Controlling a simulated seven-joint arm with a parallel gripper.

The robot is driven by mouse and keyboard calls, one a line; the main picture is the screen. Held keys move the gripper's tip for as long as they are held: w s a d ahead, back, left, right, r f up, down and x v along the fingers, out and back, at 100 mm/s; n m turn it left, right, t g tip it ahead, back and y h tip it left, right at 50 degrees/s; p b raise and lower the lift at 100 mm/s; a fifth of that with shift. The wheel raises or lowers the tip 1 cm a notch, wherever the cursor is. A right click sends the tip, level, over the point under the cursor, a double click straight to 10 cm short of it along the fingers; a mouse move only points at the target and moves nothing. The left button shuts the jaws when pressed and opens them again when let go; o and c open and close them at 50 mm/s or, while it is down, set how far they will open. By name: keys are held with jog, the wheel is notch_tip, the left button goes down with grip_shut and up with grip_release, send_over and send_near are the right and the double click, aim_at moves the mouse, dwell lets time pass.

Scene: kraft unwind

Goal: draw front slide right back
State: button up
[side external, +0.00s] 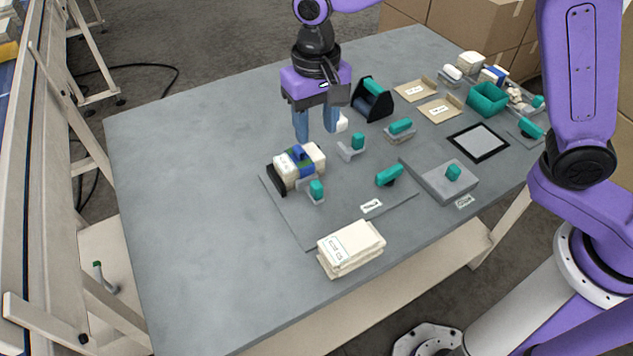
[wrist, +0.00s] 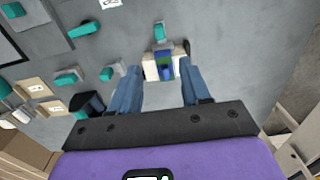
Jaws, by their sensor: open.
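Two small grey slides with teal knobs flank a cream block with a blue-green band (side external: 312,157). The one nearer the side camera, seemingly the front slide (side external: 316,190), sits close against the block; it also shows in the wrist view (wrist: 159,33). The other slide (side external: 352,149) stands apart at the back right of the block and appears in the wrist view (wrist: 108,73). My gripper (side external: 316,136) points down, open and empty, above and behind the block. In the wrist view the block (wrist: 150,71) lies between and beyond my fingertips.
A teal handle (side external: 388,176) and a grey box with a teal knob (side external: 447,182) lie to the right. A stack of cream packs (side external: 350,248) is at the front. A black holder with a dark roll (side external: 372,98) stands behind. The table's left side is clear.

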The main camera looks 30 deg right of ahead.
aim_at(317, 184)
notch_tip(317, 184, down, 16)
dwell(0.5)
jog(key=shift+c, duration=0.3)
